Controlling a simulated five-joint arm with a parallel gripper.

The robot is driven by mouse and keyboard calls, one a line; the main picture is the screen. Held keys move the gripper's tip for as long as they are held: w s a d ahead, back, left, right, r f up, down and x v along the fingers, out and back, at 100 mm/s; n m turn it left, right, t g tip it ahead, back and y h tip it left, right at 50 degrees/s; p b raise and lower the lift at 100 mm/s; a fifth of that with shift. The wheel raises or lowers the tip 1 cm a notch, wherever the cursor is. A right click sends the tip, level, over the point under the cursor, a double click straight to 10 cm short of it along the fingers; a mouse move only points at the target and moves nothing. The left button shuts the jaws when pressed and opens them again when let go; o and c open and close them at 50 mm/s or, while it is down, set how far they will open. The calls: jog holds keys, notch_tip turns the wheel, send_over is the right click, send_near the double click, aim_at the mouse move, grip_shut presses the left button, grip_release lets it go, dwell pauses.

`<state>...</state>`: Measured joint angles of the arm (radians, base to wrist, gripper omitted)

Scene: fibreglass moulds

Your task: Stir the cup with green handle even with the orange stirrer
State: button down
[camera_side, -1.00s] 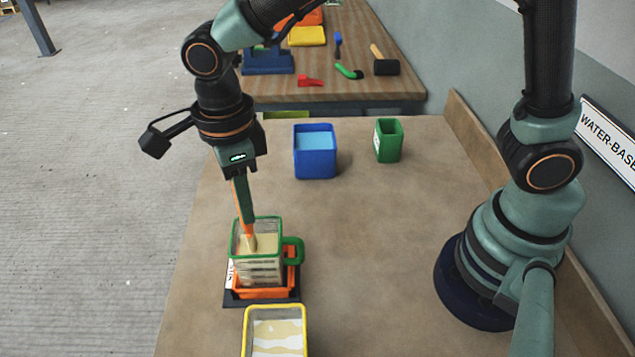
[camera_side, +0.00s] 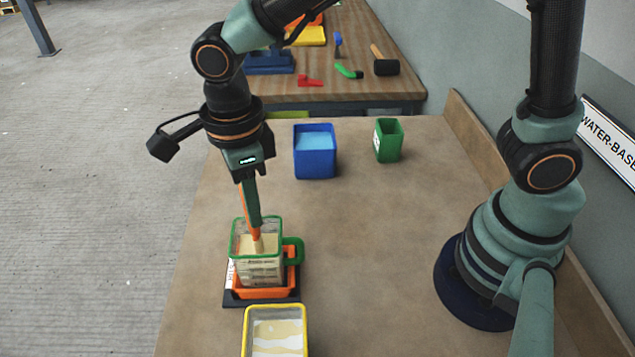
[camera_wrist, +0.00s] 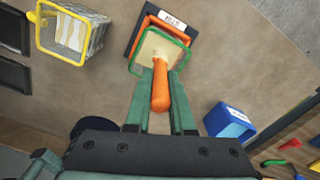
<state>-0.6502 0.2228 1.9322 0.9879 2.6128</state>
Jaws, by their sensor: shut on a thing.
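The cup with the green handle (camera_side: 293,252) is clear with a green rim and holds a pale cream liquid. It stands in an orange tray (camera_side: 265,293) on a dark base. My gripper (camera_side: 253,212) points down above the cup, shut on the orange stirrer (camera_side: 257,232). The stirrer's lower end is inside the cup, in the liquid; its tip is hidden. In the wrist view the stirrer (camera_wrist: 161,88) lies between my two fingers, and the cup's green rim (camera_wrist: 134,66) surrounds its far end.
A yellow-rimmed container (camera_side: 304,330) with pale contents stands close in front of the cup. A blue container (camera_side: 315,165) and a green one (camera_side: 389,142) stand farther back. The table's middle is clear. Tools lie on a back bench (camera_side: 330,92).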

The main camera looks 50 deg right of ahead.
jog(key=shift+s+a, duration=0.15)
jog(key=shift+r, duration=4.45)
